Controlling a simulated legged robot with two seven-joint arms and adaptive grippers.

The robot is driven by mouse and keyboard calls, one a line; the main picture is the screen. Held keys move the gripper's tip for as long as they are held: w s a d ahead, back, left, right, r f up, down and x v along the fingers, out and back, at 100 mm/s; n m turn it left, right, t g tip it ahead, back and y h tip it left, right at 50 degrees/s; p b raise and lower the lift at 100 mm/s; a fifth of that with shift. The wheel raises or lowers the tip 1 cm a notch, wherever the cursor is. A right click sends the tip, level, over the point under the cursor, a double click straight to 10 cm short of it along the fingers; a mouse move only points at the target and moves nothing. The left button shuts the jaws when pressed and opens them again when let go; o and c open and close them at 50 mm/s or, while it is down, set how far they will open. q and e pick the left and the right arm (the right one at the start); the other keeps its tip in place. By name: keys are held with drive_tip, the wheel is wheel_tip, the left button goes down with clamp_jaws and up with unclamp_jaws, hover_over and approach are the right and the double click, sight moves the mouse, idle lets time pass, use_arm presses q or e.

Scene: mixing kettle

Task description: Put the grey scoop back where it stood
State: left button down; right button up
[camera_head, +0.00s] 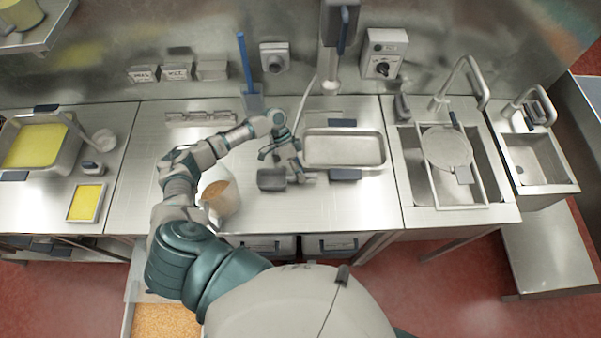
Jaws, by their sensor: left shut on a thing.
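The grey scoop (272,179) is a dark grey cup with a short grey handle on its right side. It is at the middle of the steel counter, just left of the empty steel tray. My left gripper (281,150) reaches in from the left and is shut on the scoop at its handle side. The exact grip is partly hidden by the fingers. I cannot tell whether the scoop touches the counter. My right gripper is not in view.
An empty steel tray (343,148) lies right of the scoop. A clear jug (222,196) with brown contents stands left, by my arm. A blue-handled tool (245,68) stands behind. Sinks (537,160) are at right, yellow-filled trays (87,203) at left. The front counter strip is clear.

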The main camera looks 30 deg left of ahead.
use_arm(q)
drive_tip(key=c, duration=1)
unclamp_jaws()
drive_tip(key=shift+s+f, duration=0.1)
drive_tip(key=shift+f, duration=0.1)
drive_tip(key=shift+o, duration=0.2)
drive_tip(key=shift+s+d, duration=0.1)
drive_tip(key=shift+d, duration=0.05)
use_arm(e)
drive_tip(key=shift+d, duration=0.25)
use_arm(q)
drive_tip(key=shift+c, duration=0.3)
drive_tip(key=shift+o, duration=1)
